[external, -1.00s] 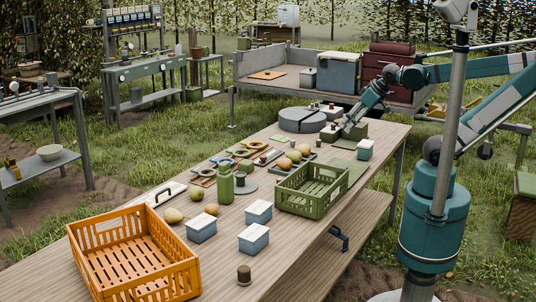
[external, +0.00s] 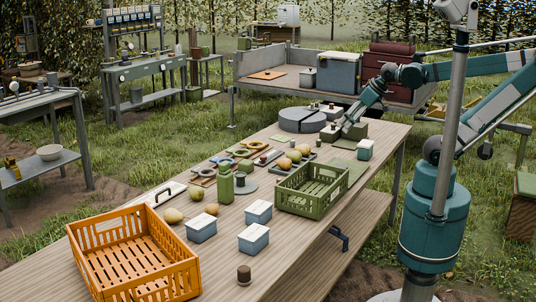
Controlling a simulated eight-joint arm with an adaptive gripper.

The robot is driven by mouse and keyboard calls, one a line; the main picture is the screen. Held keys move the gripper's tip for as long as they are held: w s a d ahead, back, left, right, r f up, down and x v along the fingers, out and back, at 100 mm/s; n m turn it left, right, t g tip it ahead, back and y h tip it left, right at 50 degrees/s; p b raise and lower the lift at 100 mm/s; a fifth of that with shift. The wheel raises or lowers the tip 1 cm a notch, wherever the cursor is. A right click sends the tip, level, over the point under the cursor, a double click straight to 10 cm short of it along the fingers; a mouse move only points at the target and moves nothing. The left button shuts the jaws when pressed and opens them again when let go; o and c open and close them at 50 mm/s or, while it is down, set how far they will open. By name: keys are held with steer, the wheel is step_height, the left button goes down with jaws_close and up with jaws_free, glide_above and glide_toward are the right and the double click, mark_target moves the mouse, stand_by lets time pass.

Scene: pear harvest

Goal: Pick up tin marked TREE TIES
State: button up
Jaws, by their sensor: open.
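Several small tins with pale lids are on the long wooden table: a blue-grey one (external: 201,231), another one (external: 258,213) and a third one (external: 253,240) near the orange crate, and a greenish one (external: 365,150) at the far right. Their markings are too small to read, so I cannot tell which is marked TREE TIES. My gripper (external: 346,128) is open and low over the table's far end, by a dark olive box (external: 358,131). I cannot tell whether it touches the box; its fingertips are hard to make out.
An orange crate (external: 130,268) stands at the near end and a green crate (external: 310,201) at the middle right.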

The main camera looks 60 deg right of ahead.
steer(key=w+a+r+n+g+y+p, duration=0.1)
steer(key=w+a+r+n+g+p, duration=0.2)
steer(key=w+a, duration=0.7)
steer(key=w+a+r+n+p, duration=0.1)
steer(key=w+a+r+n, duration=0.35)
steer(key=w+a, duration=0.6)
steer(key=n+g+h+p, duration=0.1)
steer(key=n+g+p, duration=0.35)
steer(key=n, duration=0.45)
glide_above(201, 220)
steer(key=shift+t, duration=0.25)
step_height(201, 220, down, 22)
steer(key=shift+d+f, duration=0.1)
steer(key=shift+s+a+f, duration=0.1)
steer(key=shift+s+a, duration=0.05)
steer(key=shift+a, duration=0.05)
steer(key=shift+f, duration=1.3)
